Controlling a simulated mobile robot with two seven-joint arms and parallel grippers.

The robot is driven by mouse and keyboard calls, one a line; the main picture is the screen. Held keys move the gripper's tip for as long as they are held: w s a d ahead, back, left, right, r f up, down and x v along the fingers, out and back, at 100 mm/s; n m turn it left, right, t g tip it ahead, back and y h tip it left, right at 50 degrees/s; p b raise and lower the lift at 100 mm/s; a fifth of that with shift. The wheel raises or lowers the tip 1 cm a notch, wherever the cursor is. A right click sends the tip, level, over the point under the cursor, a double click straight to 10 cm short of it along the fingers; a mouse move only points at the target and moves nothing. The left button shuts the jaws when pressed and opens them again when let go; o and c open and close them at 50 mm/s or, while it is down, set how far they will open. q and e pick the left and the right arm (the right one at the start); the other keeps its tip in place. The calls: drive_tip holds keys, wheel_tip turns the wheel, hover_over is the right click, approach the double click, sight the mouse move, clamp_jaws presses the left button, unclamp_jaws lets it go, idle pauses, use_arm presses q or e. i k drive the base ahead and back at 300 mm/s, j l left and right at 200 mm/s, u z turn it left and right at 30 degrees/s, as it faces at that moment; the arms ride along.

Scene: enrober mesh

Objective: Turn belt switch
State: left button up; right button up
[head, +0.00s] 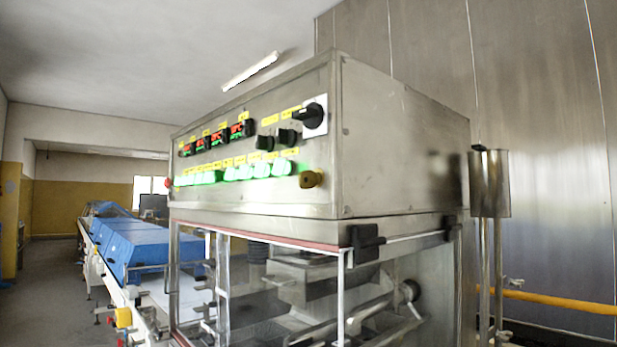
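The control panel (245,190) is on the front face of a steel machine box, seen at an angle. A large black rotary switch (313,113) on a pale plate sits at the panel's upper right. Two smaller black knobs, one on the left (264,142) and one on the right (286,137), sit below and left of it. A dark yellowish knob (311,179) is at the lower right. The labels are too small to read, so I cannot tell which one is the belt switch. Neither of my grippers is in view.
Lit green buttons (243,172) and several red-digit displays (238,130) share the panel. Below is a clear-windowed enclosure with a black latch (366,242). A conveyor with blue covers (135,245) runs off to the left. A steel cylinder (490,183) stands at right.

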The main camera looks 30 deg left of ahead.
sight(219, 175)
drive_tip(key=u, duration=1.4)
